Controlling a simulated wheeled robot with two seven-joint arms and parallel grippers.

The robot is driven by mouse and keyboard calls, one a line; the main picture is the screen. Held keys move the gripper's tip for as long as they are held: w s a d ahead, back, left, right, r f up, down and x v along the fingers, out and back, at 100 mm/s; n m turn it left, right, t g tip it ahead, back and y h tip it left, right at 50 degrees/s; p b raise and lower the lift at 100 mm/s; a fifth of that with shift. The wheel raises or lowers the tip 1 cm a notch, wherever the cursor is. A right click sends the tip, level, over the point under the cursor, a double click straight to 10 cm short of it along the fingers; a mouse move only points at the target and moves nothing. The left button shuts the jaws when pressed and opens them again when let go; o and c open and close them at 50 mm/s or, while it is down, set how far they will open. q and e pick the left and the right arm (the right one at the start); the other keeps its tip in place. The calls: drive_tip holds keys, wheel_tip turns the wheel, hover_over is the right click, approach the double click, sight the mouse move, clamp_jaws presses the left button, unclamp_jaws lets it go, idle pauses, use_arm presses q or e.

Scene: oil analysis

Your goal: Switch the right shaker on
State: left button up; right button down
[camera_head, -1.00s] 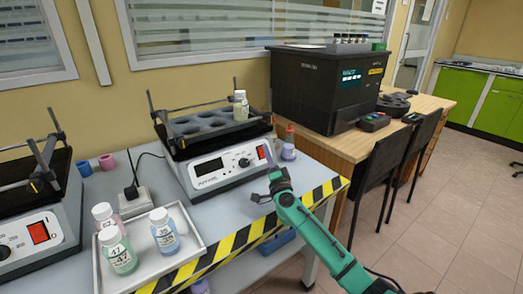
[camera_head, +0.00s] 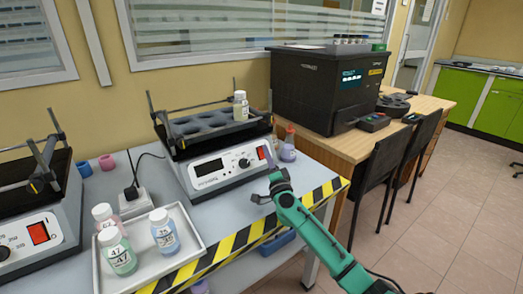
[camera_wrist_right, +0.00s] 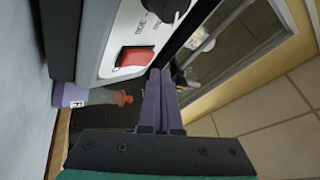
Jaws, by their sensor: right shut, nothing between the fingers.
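The right shaker (camera_head: 222,172) stands on the grey bench, with a dark display, knobs and a black platform on top. Its red rocker switch (camera_wrist_right: 135,56) shows in the right wrist view at the end of the front panel. My right gripper (camera_head: 269,160) is shut and empty, in front of the panel's right end. In the right wrist view its purple fingertips (camera_wrist_right: 160,72) are close beside the switch; I cannot tell whether they touch the panel. The gripper partly covers the switch in the head view. My left gripper is not in view.
A small flask with an orange-red cap (camera_head: 289,146) stands just right of the shaker. One bottle (camera_head: 240,105) stands on its platform. A tray (camera_head: 190,238) with several bottles is in front, and the left shaker (camera_head: 50,238) at left. A black machine (camera_head: 318,88) stands on the wooden table.

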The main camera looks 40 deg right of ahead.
drive_tip(key=shift+w, duration=0.1)
idle(0.6)
drive_tip(key=shift+w+f, duration=0.15)
drive_tip(key=shift+w, duration=0.15)
